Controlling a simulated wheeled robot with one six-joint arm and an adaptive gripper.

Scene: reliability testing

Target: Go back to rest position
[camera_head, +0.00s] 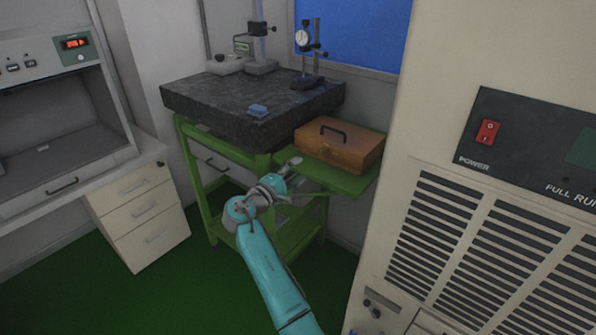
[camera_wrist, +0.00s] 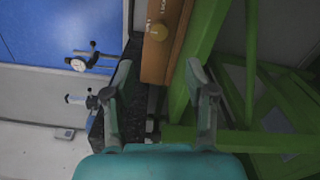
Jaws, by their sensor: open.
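My gripper (camera_head: 292,163) is at the end of my teal arm, in front of the green shelf beside the stone table. In the wrist view my gripper (camera_wrist: 158,72) has its two fingers spread apart, with nothing held between them. Beyond the fingers, that view shows the edge of a wooden box (camera_wrist: 168,50) with a round yellowish spot. The same wooden box (camera_head: 338,145) with a dark handle sits on the green shelf (camera_head: 340,180) in the head view, to the right of my gripper.
A dark granite table (camera_head: 215,98) on a green frame carries a small blue block (camera_head: 258,110) and gauge stands (camera_head: 306,60). A large beige cabinet (camera_head: 420,130) stands close on the right. White drawers (camera_head: 145,215) stand left. Green floor (camera_head: 200,290) is open in front.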

